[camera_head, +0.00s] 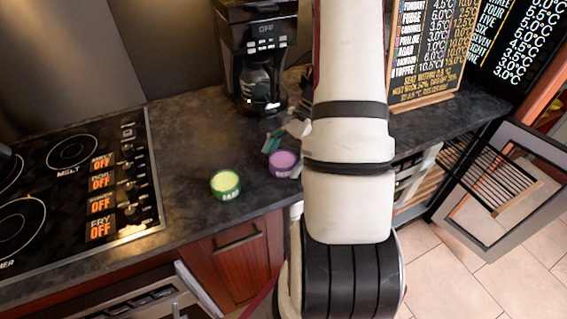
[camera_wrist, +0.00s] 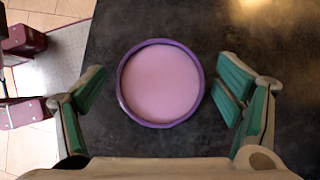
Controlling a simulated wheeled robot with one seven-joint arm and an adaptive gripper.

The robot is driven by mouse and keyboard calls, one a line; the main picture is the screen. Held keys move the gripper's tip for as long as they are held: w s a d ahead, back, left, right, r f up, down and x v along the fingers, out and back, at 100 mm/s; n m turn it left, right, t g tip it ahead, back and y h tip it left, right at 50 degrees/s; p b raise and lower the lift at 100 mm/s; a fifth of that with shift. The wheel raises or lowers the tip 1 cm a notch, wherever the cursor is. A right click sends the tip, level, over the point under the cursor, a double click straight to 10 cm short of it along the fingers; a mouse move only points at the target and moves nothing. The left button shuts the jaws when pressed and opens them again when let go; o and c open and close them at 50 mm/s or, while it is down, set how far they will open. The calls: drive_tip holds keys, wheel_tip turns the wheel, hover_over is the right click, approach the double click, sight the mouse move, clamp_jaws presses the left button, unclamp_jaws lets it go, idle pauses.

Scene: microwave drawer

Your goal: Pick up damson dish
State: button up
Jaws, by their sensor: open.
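The damson dish is a round purple dish (camera_head: 284,165) with a pale pink-lilac inside. It sits on the dark countertop beside my arm. In the wrist view the dish (camera_wrist: 160,84) lies between the two teal-padded fingers of my gripper (camera_wrist: 162,90). The fingers are open, with a gap on each side of the dish, and nothing is held. In the head view, part of my gripper shows just behind the dish, and my arm hides the rest.
A green dish (camera_head: 225,183) with a yellow-green inside stands left of the damson dish. A black coffee maker (camera_head: 258,55) stands behind. A cooktop (camera_head: 75,190) is at left, a menu board (camera_head: 432,50) at back right. An open glass-panelled door (camera_head: 508,190) is at far right.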

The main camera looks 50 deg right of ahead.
drive_tip(key=shift+c, duration=0.5)
drive_tip(key=c, duration=1.4)
drive_tip(key=shift+r, duration=0.1)
